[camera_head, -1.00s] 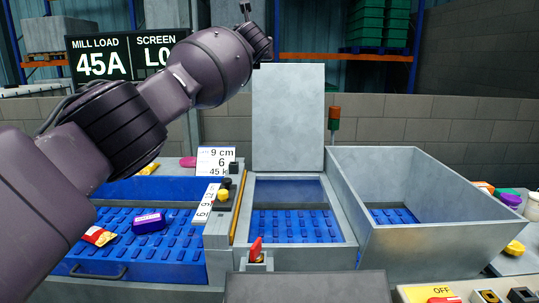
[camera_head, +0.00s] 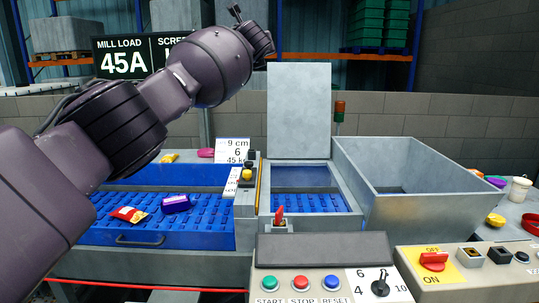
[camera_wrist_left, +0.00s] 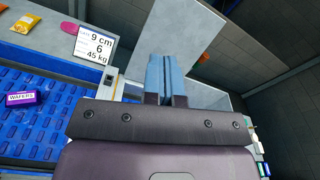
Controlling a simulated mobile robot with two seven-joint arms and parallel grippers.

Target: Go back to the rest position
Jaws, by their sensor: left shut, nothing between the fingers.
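My left arm rises from the left in the head view, across the blue belt. Its gripper (camera_head: 236,13) is raised high at the top, beside the upright grey lid (camera_head: 299,110). In the left wrist view the two blue-grey fingers (camera_wrist_left: 166,80) are together, with nothing between them, in the air in front of the grey lid (camera_wrist_left: 188,32). My right gripper is in neither view.
A blue belt (camera_head: 195,220) holds a red-and-yellow packet (camera_head: 128,214) and a purple packet (camera_head: 175,203). A grey bin (camera_head: 425,215) stands right. A button panel (camera_head: 335,281) and red rotary switch (camera_head: 433,261) are in front.

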